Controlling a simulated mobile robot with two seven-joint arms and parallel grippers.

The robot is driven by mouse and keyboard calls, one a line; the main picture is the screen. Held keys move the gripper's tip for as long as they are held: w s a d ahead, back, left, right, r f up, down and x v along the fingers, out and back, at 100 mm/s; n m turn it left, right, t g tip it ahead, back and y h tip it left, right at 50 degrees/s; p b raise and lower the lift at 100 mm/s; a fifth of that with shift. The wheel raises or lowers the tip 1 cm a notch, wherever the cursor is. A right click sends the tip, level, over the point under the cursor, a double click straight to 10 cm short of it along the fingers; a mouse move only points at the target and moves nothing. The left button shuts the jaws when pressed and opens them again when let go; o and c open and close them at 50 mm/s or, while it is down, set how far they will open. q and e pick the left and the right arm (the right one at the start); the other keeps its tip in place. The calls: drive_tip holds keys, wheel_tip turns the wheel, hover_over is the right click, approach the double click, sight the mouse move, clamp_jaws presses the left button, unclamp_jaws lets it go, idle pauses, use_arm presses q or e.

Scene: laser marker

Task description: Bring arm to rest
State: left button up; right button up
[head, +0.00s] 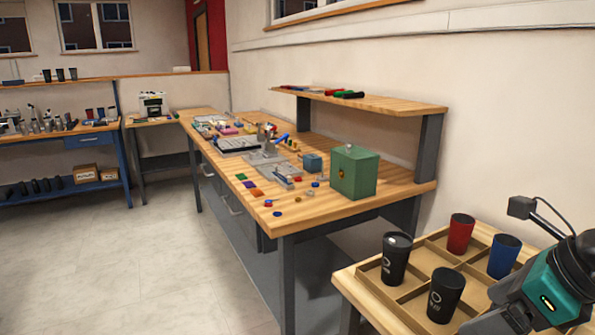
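My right arm (553,290) comes in at the lower right corner, teal and dark grey, with a small dark camera-like part on a bent stalk above it. It is over the right side of a small wooden table with a divided tray (412,300). Its lower end runs toward the bottom edge, and I cannot make out fingertips or anything held. My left arm and gripper are not in view.
The tray holds black cups (395,258), a red cup (461,233) and a blue cup (503,256) close to my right arm. A workbench (330,205) with a green box (353,172) and small parts stands beyond. The floor (130,260) at left is clear.

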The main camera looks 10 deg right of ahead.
drive_tip(key=w+a+r+m+t+y+p, duration=0.1)
drive_tip(key=a+r+m+t+y+p, duration=0.2)
drive_tip(key=a+m+y, duration=0.85)
drive_tip(key=w+d+f+m+t+h+p, duration=0.15)
drive_tip(key=f+m+t+h, duration=0.25)
drive_tip(key=f+m+h, duration=0.5)
drive_tip(key=d+f+m+t+h, duration=0.2)
drive_tip(key=f+m+t, duration=0.4)
drive_tip(key=m, duration=0.7)
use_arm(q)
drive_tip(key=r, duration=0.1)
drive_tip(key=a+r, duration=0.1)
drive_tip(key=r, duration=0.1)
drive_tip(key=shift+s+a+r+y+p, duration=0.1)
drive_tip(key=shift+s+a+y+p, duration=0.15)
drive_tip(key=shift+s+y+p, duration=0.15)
use_arm(e)
drive_tip(key=s+a+f+m+g+h, duration=0.1)
drive_tip(key=s+a+f+m+g, duration=0.1)
drive_tip(key=f, duration=0.5)
drive_tip(key=s+a+f+m+g+h, duration=0.1)
drive_tip(key=s+a+f+m+g, duration=0.1)
drive_tip(key=s+f+m+g, duration=0.2)
wheel_tip(320, 180, down, 3)
drive_tip(key=shift+s+r+m+g, duration=0.1)
drive_tip(key=shift+s+m+g, duration=0.25)
drive_tip(key=shift+s+g, duration=0.6)
drive_tip(key=shift+s, duration=0.15)
